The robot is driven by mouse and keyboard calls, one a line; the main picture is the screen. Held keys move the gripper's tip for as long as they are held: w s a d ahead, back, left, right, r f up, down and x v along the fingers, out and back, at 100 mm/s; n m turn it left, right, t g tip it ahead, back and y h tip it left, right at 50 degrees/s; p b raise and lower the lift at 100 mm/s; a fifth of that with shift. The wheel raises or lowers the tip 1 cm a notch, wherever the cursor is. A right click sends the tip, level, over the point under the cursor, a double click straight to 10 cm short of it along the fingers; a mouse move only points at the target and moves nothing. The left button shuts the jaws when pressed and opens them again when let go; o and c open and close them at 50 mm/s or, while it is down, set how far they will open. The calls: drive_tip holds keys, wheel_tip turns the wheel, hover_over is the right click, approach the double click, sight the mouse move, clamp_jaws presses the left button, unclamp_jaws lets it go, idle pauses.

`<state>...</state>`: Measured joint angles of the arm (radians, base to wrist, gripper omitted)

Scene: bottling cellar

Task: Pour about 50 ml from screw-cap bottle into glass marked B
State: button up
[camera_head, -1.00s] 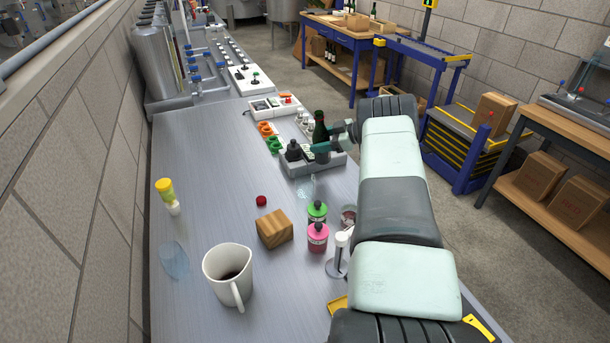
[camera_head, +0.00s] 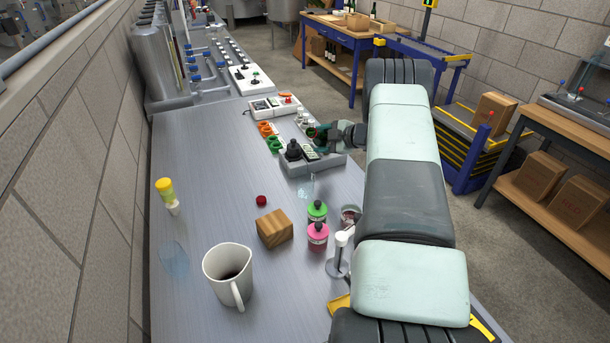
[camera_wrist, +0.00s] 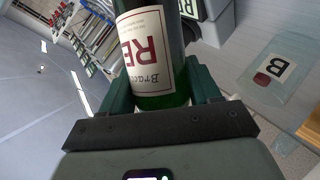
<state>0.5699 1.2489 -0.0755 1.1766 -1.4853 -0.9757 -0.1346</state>
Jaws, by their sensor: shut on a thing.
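My gripper (camera_head: 322,139) is shut around the body of a dark green bottle (camera_wrist: 152,45). The bottle has a cream label with red letters. In the head view the bottle (camera_head: 312,132) looks short, tilted with its top toward the camera; its mouth is hard to make out. A clear glass with a black B on a white tag (camera_wrist: 283,72) stands at the right of the wrist view, apart from the bottle. A dark red patch shows by the tag; I cannot tell if it is liquid inside. A faint clear glass (camera_head: 306,187) stands before the grey tray.
The grey tray (camera_head: 318,166) holds a dark knobbed device. On the bench are a red round piece (camera_head: 261,200), a wooden block (camera_head: 275,229), green (camera_head: 317,211) and pink (camera_head: 318,234) bottles, a white jug (camera_head: 228,276) with dark liquid and another clear glass (camera_head: 174,260).

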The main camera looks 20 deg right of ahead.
drive_tip(key=shift+w+d+f+n+t+h, duration=0.3)
drive_tip(key=shift+d+f+n+t+h, duration=0.2)
drive_tip(key=shift+f+n, duration=0.25)
drive_tip(key=shift+w+d+r+n+t+h, duration=0.15)
drive_tip(key=shift+n+t+h, duration=0.15)
drive_tip(key=shift+n, duration=0.25)
drive_tip(key=shift+a+f+n+t, duration=0.3)
drive_tip(key=shift+f+n+t, duration=0.2)
drive_tip(key=shift+f+n, duration=0.2)
drive_tip(key=shift+s+n+t+h, duration=0.2)
drive_tip(key=shift+n+t+h, duration=0.2)
drive_tip(key=shift+n, duration=0.1)
drive_tip(key=shift+r+n, duration=0.3)
drive_tip(key=shift+r, duration=0.1)
drive_tip(key=shift+w+r, duration=0.1)
idle(0.3)
drive_tip(key=shift+w+d, duration=0.35)
drive_tip(key=shift+d, duration=0.1)
